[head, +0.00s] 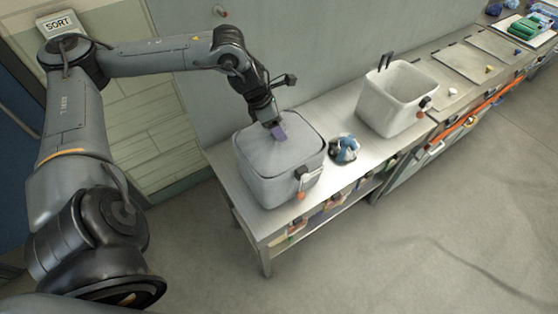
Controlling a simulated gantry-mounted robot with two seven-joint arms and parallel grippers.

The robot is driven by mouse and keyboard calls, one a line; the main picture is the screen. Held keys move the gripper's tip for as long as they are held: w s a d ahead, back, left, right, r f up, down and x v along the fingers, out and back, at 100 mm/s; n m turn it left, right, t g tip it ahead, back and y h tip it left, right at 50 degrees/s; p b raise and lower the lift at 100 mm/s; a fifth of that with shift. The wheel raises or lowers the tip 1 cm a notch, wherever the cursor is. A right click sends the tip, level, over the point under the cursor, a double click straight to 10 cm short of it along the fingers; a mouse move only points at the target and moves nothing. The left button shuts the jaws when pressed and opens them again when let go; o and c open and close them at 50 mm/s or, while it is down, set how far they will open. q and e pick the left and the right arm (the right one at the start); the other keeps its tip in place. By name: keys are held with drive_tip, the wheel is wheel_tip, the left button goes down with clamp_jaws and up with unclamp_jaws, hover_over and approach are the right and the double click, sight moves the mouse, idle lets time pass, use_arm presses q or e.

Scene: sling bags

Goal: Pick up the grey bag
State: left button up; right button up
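The grey bag (262,163) is a boxy soft bag with a closed, rounded top. It stands upright at the near left end of the metal table, with a dark clip, a pale tag and an orange piece on its right front corner. My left gripper (277,130) points down at the middle of the bag's top, at or just above it. A small purple patch shows at its fingertips; I cannot tell whether it is part of the gripper or a held thing. The finger gap is too small to make out. My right gripper is not in view.
An open whitish bin (383,108) with a dark clip stands farther along the metal table (250,213). A wall rises close behind the table; open floor lies in front.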

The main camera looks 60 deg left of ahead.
use_arm(q)
drive_tip(key=shift+w+f, duration=0.15)
drive_tip(key=shift+f, duration=0.3)
drive_tip(key=shift+c, duration=0.4)
clamp_jaws()
